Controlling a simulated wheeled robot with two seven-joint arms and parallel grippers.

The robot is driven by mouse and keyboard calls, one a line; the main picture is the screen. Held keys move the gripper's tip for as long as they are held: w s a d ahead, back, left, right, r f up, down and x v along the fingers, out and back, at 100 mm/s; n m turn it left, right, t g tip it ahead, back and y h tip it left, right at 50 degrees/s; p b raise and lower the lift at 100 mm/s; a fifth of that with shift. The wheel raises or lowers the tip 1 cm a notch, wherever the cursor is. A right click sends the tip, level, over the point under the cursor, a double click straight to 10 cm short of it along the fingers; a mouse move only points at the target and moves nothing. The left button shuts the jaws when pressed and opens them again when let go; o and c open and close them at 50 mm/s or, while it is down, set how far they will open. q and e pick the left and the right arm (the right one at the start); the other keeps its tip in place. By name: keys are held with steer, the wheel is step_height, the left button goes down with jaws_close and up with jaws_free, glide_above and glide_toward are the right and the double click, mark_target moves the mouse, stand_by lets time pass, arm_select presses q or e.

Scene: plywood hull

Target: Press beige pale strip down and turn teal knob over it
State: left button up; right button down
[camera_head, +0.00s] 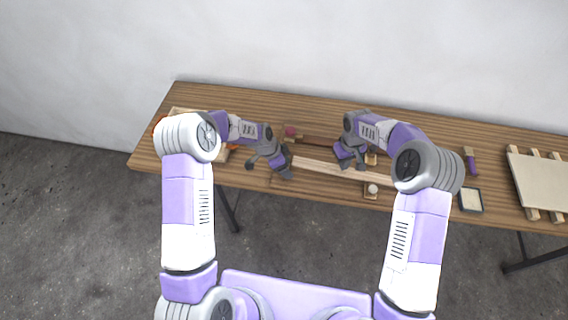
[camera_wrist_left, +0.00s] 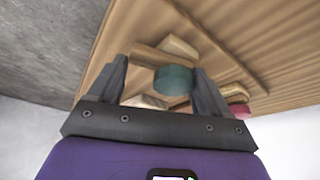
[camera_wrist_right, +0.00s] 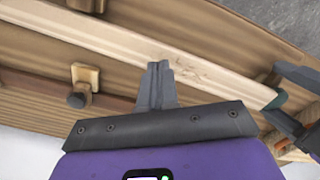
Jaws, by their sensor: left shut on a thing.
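The pale beige strip (camera_head: 325,170) lies lengthwise on the wooden work, and it crosses the right wrist view (camera_wrist_right: 120,45). The teal knob (camera_wrist_left: 173,80) sits between the fingers of my left gripper (camera_wrist_left: 165,85), which is shut on it. In the right wrist view a bit of teal (camera_wrist_right: 276,101) shows by the left gripper's fingers at the strip's end. My right gripper (camera_head: 350,165) has its fingers together, with nothing seen between them. Its fingertips (camera_wrist_right: 159,66) overlap the strip's edge; whether they touch it I cannot tell.
A pinkish-red knob (camera_head: 291,131) is behind the strip, and a pale round knob (camera_head: 372,189) is in front.

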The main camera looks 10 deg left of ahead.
steer(key=shift+f, duration=0.2)
steer(key=shift+f, duration=0.6)
steer(key=shift+f, duration=0.95)
arm_select(q)
steer(key=shift+w+a, duration=0.1)
arm_select(e)
steer(key=shift+d+f, duration=0.1)
steer(key=shift+f, duration=0.65)
arm_select(q)
steer(key=shift+d+r+n+t+y, duration=0.15)
steer(key=shift+n+t, duration=0.1)
steer(key=shift+n, duration=0.45)
steer(key=shift+d+f+n+t+y, duration=0.15)
steer(key=shift+n+t, duration=0.1)
steer(key=shift+n, duration=0.45)
steer(key=shift+a+r, duration=0.1)
